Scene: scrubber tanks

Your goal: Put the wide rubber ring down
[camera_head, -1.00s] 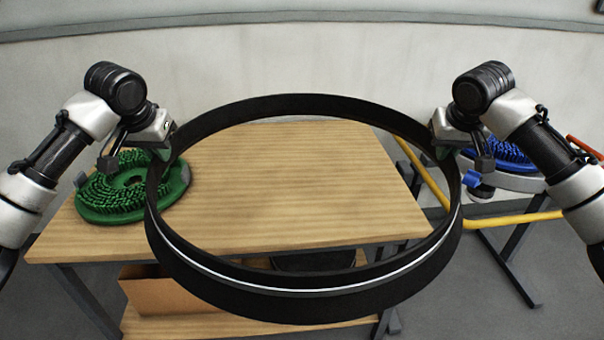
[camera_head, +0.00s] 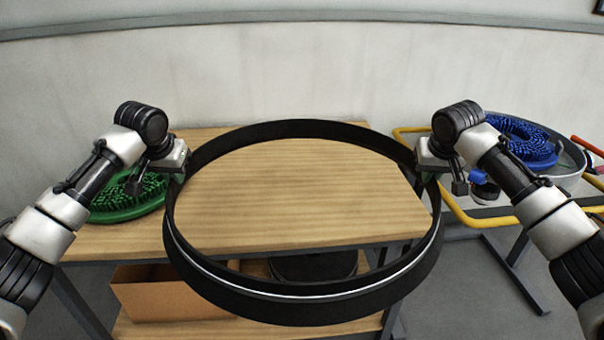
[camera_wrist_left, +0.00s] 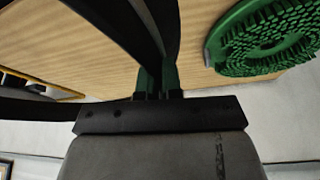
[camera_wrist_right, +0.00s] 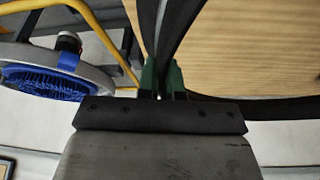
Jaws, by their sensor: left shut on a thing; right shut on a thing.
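The wide rubber ring (camera_head: 300,306) is a large black hoop with a pale line around it. It is held roughly level between my two grippers, over the front part of the wooden table (camera_head: 290,200), and its near side hangs out past the front edge. My left gripper (camera_head: 180,172) is shut on the ring's left wall; the wall also shows between the green fingers in the left wrist view (camera_wrist_left: 156,85). My right gripper (camera_head: 425,172) is shut on the ring's right wall, likewise in the right wrist view (camera_wrist_right: 163,85). I cannot tell whether the ring touches the table.
A green brush disc (camera_head: 130,195) sits on the table's left end, close to my left gripper. A blue brush disc (camera_head: 520,142) is on a yellow-railed cart (camera_head: 480,216) at right. A cardboard box (camera_head: 170,295) and a dark round object (camera_head: 310,266) are on the lower shelf.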

